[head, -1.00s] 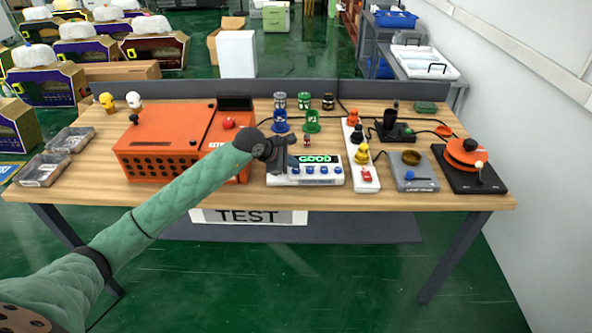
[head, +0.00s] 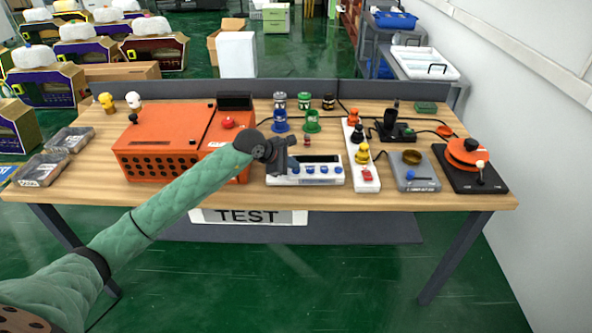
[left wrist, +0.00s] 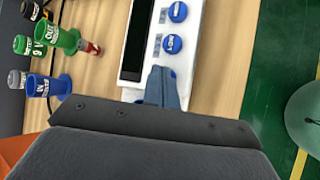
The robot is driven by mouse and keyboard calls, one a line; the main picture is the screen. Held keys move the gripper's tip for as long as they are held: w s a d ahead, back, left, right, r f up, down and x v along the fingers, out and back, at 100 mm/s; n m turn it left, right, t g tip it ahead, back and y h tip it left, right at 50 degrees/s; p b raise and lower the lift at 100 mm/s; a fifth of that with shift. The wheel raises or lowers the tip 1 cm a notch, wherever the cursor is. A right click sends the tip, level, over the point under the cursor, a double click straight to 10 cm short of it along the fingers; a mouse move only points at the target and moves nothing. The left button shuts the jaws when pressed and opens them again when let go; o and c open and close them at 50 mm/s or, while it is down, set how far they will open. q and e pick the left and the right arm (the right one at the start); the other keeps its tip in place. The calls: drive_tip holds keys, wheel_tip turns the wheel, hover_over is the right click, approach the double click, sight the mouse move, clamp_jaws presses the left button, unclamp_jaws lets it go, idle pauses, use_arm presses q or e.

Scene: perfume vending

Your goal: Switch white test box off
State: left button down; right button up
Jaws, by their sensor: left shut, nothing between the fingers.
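The white test box (head: 322,181) stands near the front edge of the wooden table, with a row of blue knobs along its front and a dark display at the back. The display shows no lit text. In the left wrist view the box (left wrist: 155,50) shows its dark screen and two blue knobs clearly. My left gripper (head: 293,164) is shut and empty at the box's left end. In the left wrist view its fingertips (left wrist: 162,82) are at the box, over another blue knob they partly hide. I cannot tell whether they touch it. My right gripper is out of view.
A large orange machine (head: 165,146) stands left of the box. A white strip with coloured knobs (head: 369,185) is close on the right, with a grey device (head: 415,183) beyond. Blue (head: 281,124) and green (head: 312,125) funnel-shaped pieces stand behind the box.

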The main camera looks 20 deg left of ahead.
sight(293, 172)
use_arm(q)
drive_tip(key=shift+r, duration=0.1)
idle(0.5)
drive_tip(key=shift+r, duration=0.65)
drive_tip(key=shift+r+p, duration=0.3)
drive_tip(key=shift+r, duration=2.2)
